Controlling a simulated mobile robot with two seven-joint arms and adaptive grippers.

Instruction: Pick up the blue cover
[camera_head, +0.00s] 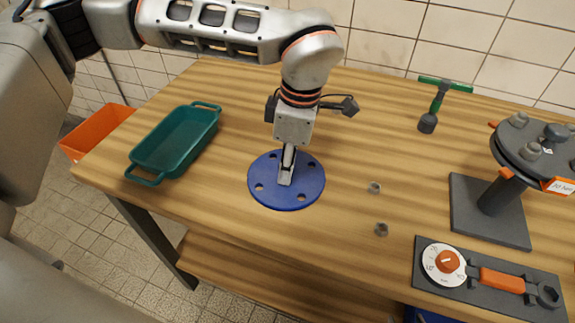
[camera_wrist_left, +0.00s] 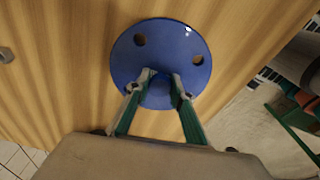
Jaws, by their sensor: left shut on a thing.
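The blue cover (camera_head: 262,191) is a flat round disc with several holes around its rim. It lies on or just above the wooden table in the head view; I cannot tell which. My left gripper (camera_head: 286,180) points down at the middle of the disc and is shut on it. In the left wrist view the blue cover (camera_wrist_left: 165,40) shows beyond the fingers, and the left gripper (camera_wrist_left: 161,80) has its two fingertips on either side of the disc's central part. That central part is partly hidden by the fingers. My right gripper is not in view.
A teal tray (camera_head: 133,168) stands on the table's left. An orange bin (camera_head: 85,138) is on the floor. Two small nuts (camera_head: 374,188) lie right of the cover.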

